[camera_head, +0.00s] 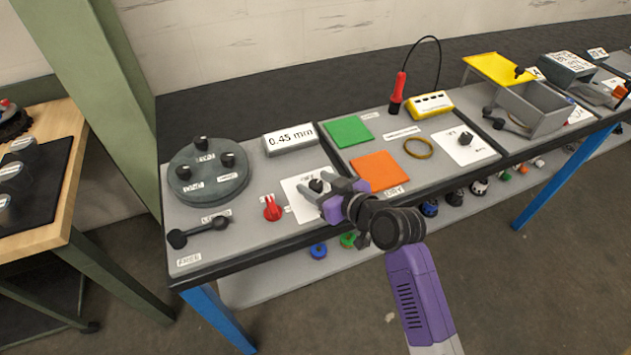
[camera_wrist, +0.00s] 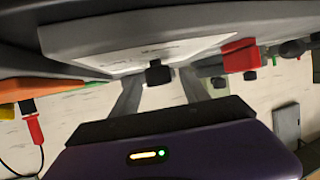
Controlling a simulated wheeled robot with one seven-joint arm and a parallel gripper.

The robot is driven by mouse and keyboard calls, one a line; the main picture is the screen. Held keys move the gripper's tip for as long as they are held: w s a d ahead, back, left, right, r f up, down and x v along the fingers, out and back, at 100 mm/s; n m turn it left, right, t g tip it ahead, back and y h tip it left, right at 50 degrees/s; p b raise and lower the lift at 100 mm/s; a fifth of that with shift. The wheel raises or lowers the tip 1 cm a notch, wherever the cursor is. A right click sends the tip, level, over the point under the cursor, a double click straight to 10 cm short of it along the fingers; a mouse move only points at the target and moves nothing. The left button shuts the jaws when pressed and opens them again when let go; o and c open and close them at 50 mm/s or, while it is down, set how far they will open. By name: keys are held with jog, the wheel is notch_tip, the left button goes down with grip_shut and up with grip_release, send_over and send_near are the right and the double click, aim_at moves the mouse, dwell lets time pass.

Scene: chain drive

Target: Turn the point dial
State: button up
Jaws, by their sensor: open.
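A small black knob (camera_head: 316,185) stands on a white printed card (camera_head: 296,190) near the front edge of the bench. A red pointer-shaped dial (camera_head: 272,208) sits to its left. A second black knob on a white card (camera_head: 479,149) is farther right. No label legibly says which is the point dial. My gripper (camera_head: 322,191) is open beside the first black knob. In the wrist view this knob (camera_wrist: 159,74) lies between the two fingertips; contact cannot be told. The red dial also shows in the wrist view (camera_wrist: 240,56), outside the fingers.
A round dark fixture with several knobs (camera_head: 208,177) and a black lever (camera_head: 199,232) are at the left. A "0.45 mm" display (camera_head: 290,139) stands behind. Green (camera_head: 348,132) and orange (camera_head: 380,168) pads, a brass ring (camera_head: 419,148) and a yellow meter (camera_head: 430,104) are to the right.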

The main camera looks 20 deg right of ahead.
jog(key=shift+w+a+f, duration=0.1)
jog(key=shift+w, duration=0.2)
grip_shut()
